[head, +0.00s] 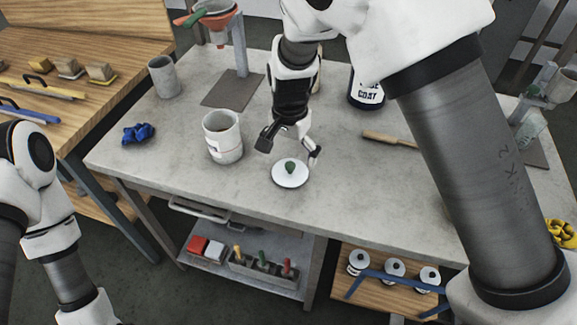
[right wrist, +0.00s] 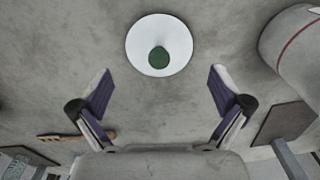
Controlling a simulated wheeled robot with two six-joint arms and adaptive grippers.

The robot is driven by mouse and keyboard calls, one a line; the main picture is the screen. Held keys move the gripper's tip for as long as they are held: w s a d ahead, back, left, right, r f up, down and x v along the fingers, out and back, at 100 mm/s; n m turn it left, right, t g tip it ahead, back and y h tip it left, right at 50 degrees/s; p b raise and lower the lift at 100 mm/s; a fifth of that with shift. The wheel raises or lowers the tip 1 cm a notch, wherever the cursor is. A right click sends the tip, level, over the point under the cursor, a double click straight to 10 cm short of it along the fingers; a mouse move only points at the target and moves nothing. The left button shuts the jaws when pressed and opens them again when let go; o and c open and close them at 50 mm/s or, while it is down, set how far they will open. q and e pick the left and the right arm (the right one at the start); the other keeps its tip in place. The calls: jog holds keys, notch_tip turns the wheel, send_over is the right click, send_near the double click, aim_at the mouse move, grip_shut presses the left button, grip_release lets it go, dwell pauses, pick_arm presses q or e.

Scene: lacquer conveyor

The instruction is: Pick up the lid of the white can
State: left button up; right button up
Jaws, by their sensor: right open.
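The white lid (head: 290,174) lies flat on the grey table, a round disc with a green knob in its middle. In the right wrist view the lid (right wrist: 159,45) shows beyond my open fingertips, with nothing between them. My right gripper (head: 288,150) is open and empty, above and just behind the lid; it also shows in the right wrist view (right wrist: 160,85). The white can (head: 223,140) stands upright and open to the left of my right gripper, with something brown inside. My left arm is at the left edge; its gripper is not visible.
A blue cloth (head: 138,133) and a grey cup (head: 163,77) are on the left of the table. A stand with an orange funnel (head: 212,20) is at the back. A wooden-handled tool (head: 390,139) and a labelled can (head: 366,92) lie and stand to the right. The table's front is clear.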

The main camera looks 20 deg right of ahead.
aim_at(291, 165)
notch_tip(291, 165, down, 4)
jog(key=shift+w+d+f+p, duration=0.1)
jog(key=shift+w+f+p, duration=0.05)
jog(key=shift+f+p, duration=0.15)
jog(key=shift+w+f, duration=0.15)
jog(key=shift+s, duration=0.25)
jog(key=shift+c, duration=1.3)
jog(key=shift+r, duration=0.2)
jog(key=c, duration=1)
jog(key=shift+s, duration=0.2)
jog(key=c, duration=0.4)
jog(key=shift+o, duration=0.2)
jog(key=shift+f, duration=0.1)
